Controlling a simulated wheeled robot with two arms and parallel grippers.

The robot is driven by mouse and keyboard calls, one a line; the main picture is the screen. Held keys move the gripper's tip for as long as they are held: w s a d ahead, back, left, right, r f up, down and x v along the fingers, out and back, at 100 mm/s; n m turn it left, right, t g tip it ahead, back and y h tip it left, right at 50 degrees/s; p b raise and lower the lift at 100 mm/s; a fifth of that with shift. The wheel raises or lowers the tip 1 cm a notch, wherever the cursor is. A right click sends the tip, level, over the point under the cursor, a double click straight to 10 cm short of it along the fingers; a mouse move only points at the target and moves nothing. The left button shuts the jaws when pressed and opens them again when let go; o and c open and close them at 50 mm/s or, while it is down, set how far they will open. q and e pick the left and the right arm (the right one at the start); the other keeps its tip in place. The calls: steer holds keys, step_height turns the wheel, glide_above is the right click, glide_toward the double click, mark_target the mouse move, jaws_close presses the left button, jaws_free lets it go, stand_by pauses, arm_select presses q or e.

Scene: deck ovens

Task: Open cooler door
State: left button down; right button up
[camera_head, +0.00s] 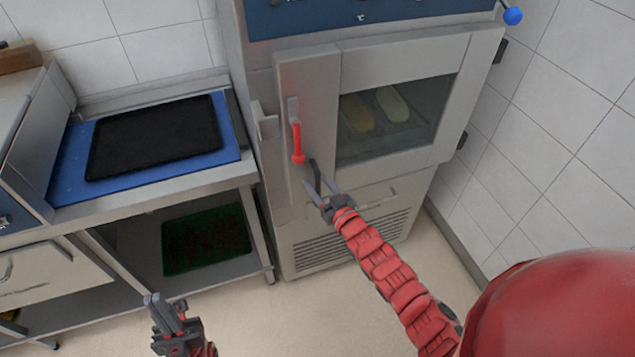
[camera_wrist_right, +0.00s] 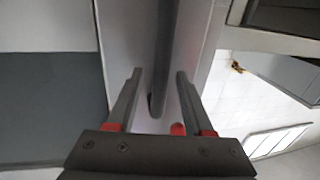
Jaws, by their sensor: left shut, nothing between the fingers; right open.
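The cooler door (camera_head: 405,62) is a pale metal door with a dark window, and it looks closed in the head view. Its upright handle (camera_head: 297,140), red along its lower part, is on the door's left side. My right gripper (camera_head: 313,178) is open just below and right of the handle's lower end, close to the door. In the right wrist view, a dark upright bar (camera_wrist_right: 164,55) shows between the spread fingers (camera_wrist_right: 157,95); I cannot tell how deep it sits between them. My left gripper (camera_head: 165,305) is shut and empty, low at the left above the floor.
A steel counter (camera_head: 150,187) with a blue board (camera_head: 70,175) and black tray (camera_head: 155,137) stands left of the cooler. A green tray (camera_head: 207,240) is on the lower shelf. A tiled wall (camera_head: 560,110) is close on the right. The floor (camera_head: 310,310) in front is clear.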

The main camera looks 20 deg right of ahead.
jaws_close()
stand_by(0.3)
stand_by(1.2)
